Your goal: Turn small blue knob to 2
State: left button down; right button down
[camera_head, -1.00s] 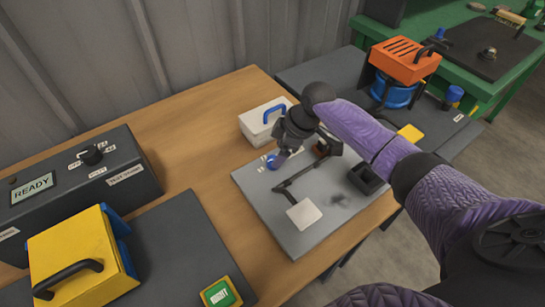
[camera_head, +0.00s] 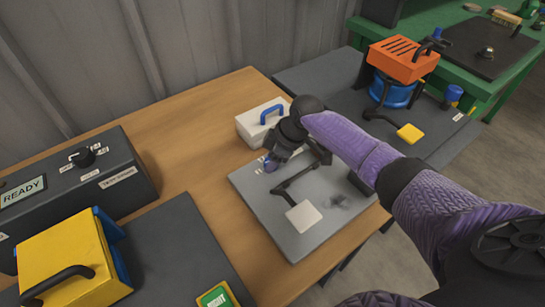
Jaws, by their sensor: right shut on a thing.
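The small blue knob (camera_head: 271,164) sits near the back left edge of the grey plate (camera_head: 293,241) on the wooden table. My right gripper (camera_head: 272,160) reaches down over the knob and is shut on it. The gripper and wrist hide most of the knob, and I cannot read its pointer. Small white labels by the knob are too small to read. My left gripper is not in view.
A white box with a blue handle (camera_head: 263,123) stands just behind the plate. A dark lever with a white pad (camera_head: 303,216) lies on the plate. A yellow block (camera_head: 72,262) and a grey READY console (camera_head: 84,182) stand at left. An orange-topped blue rotor stand (camera_head: 402,60) is at right.

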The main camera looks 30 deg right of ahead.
jog(key=shift+r+m+p, duration=0.2)
jog(key=shift+m+p, duration=0.3)
jog(key=shift+p, duration=0.35)
jog(key=m+p, duration=0.2)
jog(key=m+t+h+p, duration=0.1)
jog(key=m+p, duration=0.1)
jog(key=shift+a+r+h+p, duration=0.1)
jog(key=shift+a+h+p, duration=0.05)
jog(key=shift+h+p, duration=0.2)
jog(key=shift+m+t+h+p, duration=0.25)
jog(key=shift+m+t+p, duration=0.15)
jog(key=shift+m+p, duration=0.5)
jog(key=shift+m+h+p, duration=0.3)
jog(key=shift+m+p, duration=0.25)
jog(key=shift+m, duration=0.45)
jog(key=shift+a+m+h+p, duration=0.1)
jog(key=shift+m+h+p, duration=0.45)
jog(key=shift+m, duration=0.65)
jog(key=shift+f+m+h, duration=0.2)
jog(key=shift+m+h, duration=0.05)
jog(key=shift+m, duration=0.35)
jog(key=shift+m+p, duration=0.3)
jog(key=shift+m, duration=0.3)
jog(key=shift+h, duration=0.3)
